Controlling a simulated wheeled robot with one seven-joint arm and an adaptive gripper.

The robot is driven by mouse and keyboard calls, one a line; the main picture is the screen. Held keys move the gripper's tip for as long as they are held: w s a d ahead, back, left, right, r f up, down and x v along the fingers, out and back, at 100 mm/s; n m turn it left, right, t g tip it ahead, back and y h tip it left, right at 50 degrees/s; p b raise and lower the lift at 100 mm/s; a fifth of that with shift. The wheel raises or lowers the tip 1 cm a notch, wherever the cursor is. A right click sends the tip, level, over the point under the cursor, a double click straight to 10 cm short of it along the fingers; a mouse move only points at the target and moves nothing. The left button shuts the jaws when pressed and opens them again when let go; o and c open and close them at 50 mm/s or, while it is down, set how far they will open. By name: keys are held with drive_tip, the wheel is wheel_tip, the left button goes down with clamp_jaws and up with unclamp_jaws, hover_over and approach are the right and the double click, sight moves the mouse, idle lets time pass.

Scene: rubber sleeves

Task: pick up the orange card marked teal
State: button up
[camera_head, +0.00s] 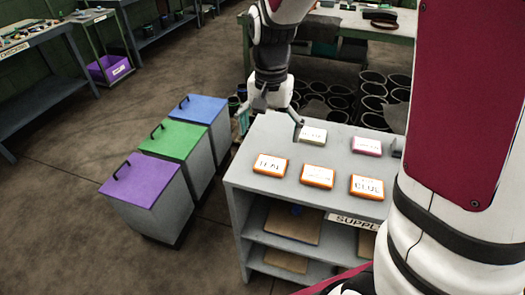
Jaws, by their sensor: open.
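The orange card marked teal (270,166) lies flat at the front left of the grey shelf unit's top (262,140). Its white face carries dark lettering that seems to read TEAL. My gripper (271,121) is open and hangs above the back left edge of the unit, behind the card and apart from it. One finger is out past the left edge and the other is near a pale card (313,135). Nothing shows between the fingers.
An orange card with small lettering (317,177) and an orange card marked BLUE (367,187) lie to the right. A pink card (367,147) lies behind. Purple (143,182), green (174,139) and blue-lidded (200,109) bins stand left. My arm covers the right side.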

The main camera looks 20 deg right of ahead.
hover_over(270, 167)
drive_tip(key=f, duration=0.6)
drive_tip(key=shift+s+a+f, duration=0.15)
drive_tip(key=shift+a+f, duration=0.05)
drive_tip(key=shift+f, duration=0.2)
drive_tip(key=shift+w+d+f+p, duration=0.1)
drive_tip(key=shift+w+f+p, duration=0.05)
drive_tip(key=shift+f, duration=1.1)
drive_tip(key=shift+w+d+f+p, duration=0.1)
drive_tip(key=shift+f+p, duration=0.05)
drive_tip(key=shift+f, duration=1.1)
drive_tip(key=c, duration=1.2)
